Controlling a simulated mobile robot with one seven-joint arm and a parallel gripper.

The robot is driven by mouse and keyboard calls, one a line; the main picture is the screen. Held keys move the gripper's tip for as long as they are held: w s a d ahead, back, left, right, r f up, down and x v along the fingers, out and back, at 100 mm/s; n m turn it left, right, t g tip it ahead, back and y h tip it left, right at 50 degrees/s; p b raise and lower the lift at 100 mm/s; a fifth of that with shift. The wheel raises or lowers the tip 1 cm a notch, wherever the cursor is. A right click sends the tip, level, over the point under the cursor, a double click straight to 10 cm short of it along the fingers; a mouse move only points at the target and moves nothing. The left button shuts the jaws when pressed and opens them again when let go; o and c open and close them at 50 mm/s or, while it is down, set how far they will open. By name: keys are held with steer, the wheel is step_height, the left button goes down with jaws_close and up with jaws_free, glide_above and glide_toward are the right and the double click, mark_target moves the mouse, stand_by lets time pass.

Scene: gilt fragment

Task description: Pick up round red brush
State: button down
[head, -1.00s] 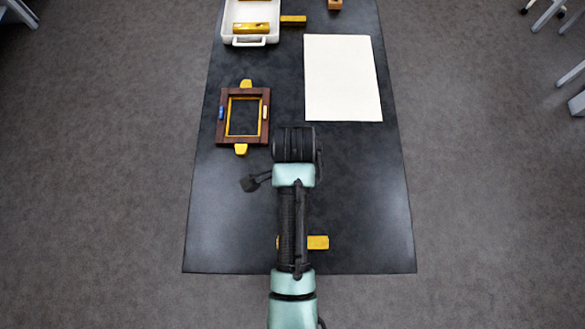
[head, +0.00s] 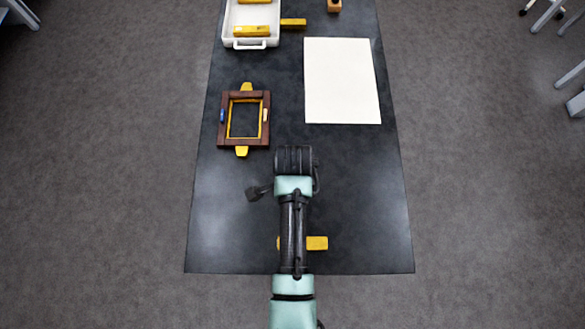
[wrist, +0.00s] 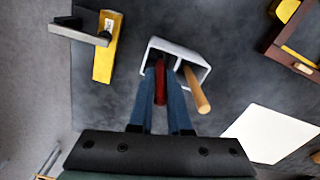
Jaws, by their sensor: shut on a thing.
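The red brush (wrist: 160,82) shows in the wrist view as a dark red handle between the two blue fingers of my gripper (wrist: 163,85). The fingers are shut on it. It stands at the left part of a pale open holder (wrist: 198,57), whose rim is around it; its lower end is hidden. A second, wooden handle (wrist: 197,92) leans out of the holder's right part, just right of the fingers. In the head view my arm hides the gripper, brush and holder.
A yellow block (wrist: 107,50) with a grey metal piece lies left of the holder. A brown frame (head: 260,135) with yellow clips lies left of my arm. A white sheet (head: 342,80) and a white tray (head: 250,43) are farther back. The table's right front is clear.

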steer(key=shift+r, duration=0.15)
step_height(320, 180, up, 9)
steer(key=shift+f+b, duration=0.1)
steer(key=shift+b, duration=0.75)
steer(key=shift+r, duration=0.5)
stand_by(1.8)
